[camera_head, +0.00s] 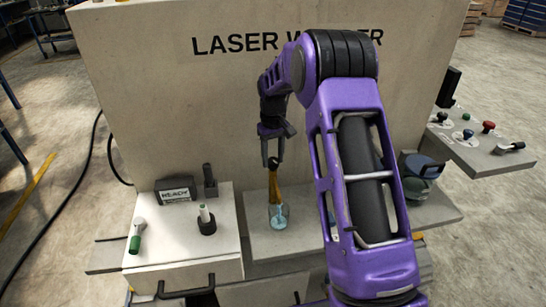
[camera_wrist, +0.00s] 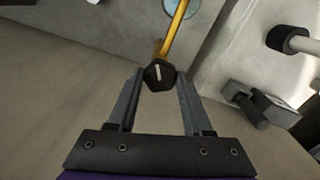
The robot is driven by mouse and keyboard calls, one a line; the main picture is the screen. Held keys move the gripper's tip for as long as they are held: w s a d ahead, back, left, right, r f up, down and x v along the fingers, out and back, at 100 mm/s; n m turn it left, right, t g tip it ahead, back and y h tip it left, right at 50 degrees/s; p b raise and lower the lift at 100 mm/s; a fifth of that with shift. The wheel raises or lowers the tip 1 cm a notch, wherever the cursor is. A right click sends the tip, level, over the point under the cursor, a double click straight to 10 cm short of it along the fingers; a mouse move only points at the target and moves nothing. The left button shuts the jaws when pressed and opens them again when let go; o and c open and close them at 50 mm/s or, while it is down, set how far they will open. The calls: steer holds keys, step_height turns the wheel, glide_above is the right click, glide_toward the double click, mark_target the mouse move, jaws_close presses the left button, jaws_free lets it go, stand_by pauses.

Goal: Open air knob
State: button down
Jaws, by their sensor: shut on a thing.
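A black knob (camera_wrist: 159,76) with a white line on its face sits at the end of a yellow pipe (camera_wrist: 175,32). I take it to be the air knob. My gripper (camera_wrist: 158,70) has its two fingers on either side of the knob and is shut on it. In the head view, my gripper (camera_head: 273,157) points down over the top of the yellow pipe (camera_head: 274,187), which rises from a pale blue round part (camera_head: 278,218) on the grey ledge. The knob is small and dark between the fingertips there. The white line points nearly along the fingers in the wrist view.
A side panel (camera_head: 478,155) with several knobs stands right. The welder's wall (camera_head: 180,110) rises behind.

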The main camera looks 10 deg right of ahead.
mark_target(273, 161)
steer(key=shift+c, duration=1.5)
jaws_free()
steer(key=shift+r, duration=0.1)
step_height(273, 161, up, 17)
steer(key=shift+r, duration=0.15)
